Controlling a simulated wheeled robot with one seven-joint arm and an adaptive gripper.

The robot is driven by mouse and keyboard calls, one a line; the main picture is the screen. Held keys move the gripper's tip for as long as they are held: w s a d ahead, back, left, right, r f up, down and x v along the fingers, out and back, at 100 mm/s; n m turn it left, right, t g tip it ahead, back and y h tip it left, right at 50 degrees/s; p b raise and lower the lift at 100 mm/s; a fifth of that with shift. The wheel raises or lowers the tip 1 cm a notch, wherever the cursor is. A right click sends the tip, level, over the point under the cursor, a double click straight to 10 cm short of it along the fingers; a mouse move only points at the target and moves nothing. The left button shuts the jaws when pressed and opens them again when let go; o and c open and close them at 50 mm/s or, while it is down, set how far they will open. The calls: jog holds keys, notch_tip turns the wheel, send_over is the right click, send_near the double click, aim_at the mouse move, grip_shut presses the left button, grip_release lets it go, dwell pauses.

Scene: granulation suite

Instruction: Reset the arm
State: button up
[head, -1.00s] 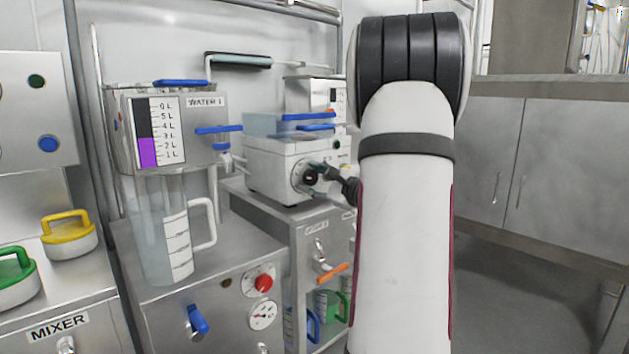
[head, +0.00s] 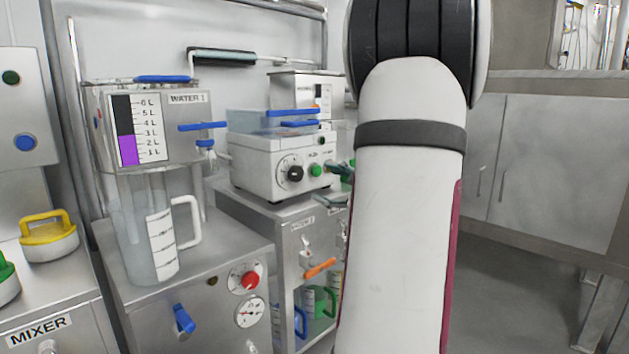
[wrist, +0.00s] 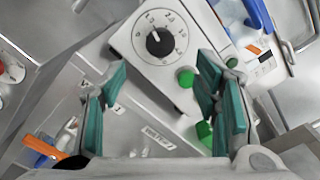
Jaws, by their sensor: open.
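My gripper (wrist: 163,108) is open and empty in the wrist view, its green-padded fingers apart. Between and beyond them is the white machine (wrist: 128,40) with a black dial (wrist: 160,42) and green buttons (wrist: 186,78). In the head view my white arm stands upright and hides most of the gripper; only a dark finger part (head: 336,185) shows at its left edge, just right of the machine (head: 262,165). The machine's black knob (head: 295,173) and green button (head: 316,170) are uncovered there.
Left of the machine are the WATER 1 tank (head: 180,140), a clear jug (head: 140,240), a red knob (head: 250,280) and a yellow-handled lid (head: 48,236). An orange handle (head: 320,268) juts from the cabinet below. The floor at right (head: 500,290) is clear.

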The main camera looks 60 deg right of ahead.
jog(key=shift+v, duration=0.9)
